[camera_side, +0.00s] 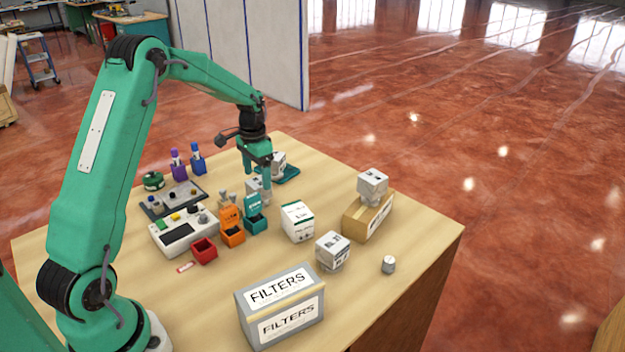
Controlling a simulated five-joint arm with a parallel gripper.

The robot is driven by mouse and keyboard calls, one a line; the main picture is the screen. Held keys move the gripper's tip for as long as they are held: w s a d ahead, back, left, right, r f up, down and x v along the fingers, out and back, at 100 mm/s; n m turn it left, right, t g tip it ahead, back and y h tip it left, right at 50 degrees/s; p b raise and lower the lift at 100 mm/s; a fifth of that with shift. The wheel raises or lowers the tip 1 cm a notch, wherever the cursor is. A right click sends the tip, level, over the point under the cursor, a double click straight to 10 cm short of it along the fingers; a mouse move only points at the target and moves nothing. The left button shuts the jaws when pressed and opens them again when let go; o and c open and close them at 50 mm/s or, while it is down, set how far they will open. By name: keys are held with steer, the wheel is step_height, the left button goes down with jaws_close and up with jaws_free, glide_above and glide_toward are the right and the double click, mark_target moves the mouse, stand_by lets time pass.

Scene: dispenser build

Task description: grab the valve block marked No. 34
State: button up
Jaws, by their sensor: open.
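Several grey-white blocks with dark markings are in view, and the numbers are too small to read, so I cannot tell which is No. 34. One block (372,187) sits on top of a cardboard box, and another block (332,250) stands on the table in front of it. A third block (278,161) is at the teal tray (290,175) at the back. A fourth block (252,187) is partly hidden behind my gripper (258,182). My gripper points down, open, close to this fourth block; I cannot tell whether they touch.
A cardboard box (380,217), a white-green carton (298,225) and a grey FILTERS box (282,310) stand on the table. Orange (232,235), teal (254,223) and red (204,252) bins and a control box (183,232) are at left. The front right is mostly clear.

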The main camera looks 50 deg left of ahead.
mark_target(258, 181)
steer(key=shift+f, duration=2.55)
steer(key=shift+w, duration=0.1)
steer(key=c, duration=1.5)
steer(key=shift+o, duration=0.2)
steer(key=shift+r, duration=0.15)
steer(key=shift+r, duration=0.35)
steer(key=r, duration=0.2)
steer(key=d+r, duration=0.1)
steer(key=r, duration=0.1)
steer(key=s+d+r, duration=0.1)
steer(key=d+r, duration=0.5)
steer(key=d, duration=0.4)
steer(key=shift+s+d, duration=0.25)
